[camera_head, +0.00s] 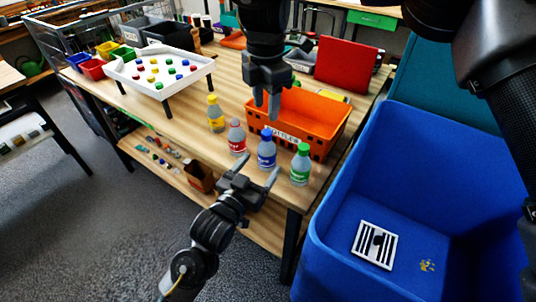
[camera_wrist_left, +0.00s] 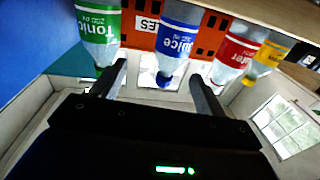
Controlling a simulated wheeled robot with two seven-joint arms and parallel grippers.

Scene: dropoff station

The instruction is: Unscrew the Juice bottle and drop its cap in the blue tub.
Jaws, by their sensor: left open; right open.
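The Juice bottle (camera_head: 266,152), with blue label and blue cap (camera_head: 267,133), stands upright near the table's front edge, between the red and green bottles. In the left wrist view the Juice bottle (camera_wrist_left: 178,35) appears upside down, its cap showing between my fingers in the picture. My left gripper (camera_head: 258,168) is open and empty, in front of the bottle. My right gripper (camera_head: 266,112) is open and empty, above the orange crate's left end. The large blue tub (camera_head: 335,180) stands at the right; a white striped tag (camera_head: 375,245) lies on its floor.
Red-capped (camera_head: 237,140), green (camera_head: 300,165) and yellow (camera_head: 215,115) bottles stand nearby; the red and green ones flank the Juice bottle closely. The orange crate (camera_head: 325,110) is behind them. A white tray (camera_head: 160,70) with several coloured caps stands at the back left.

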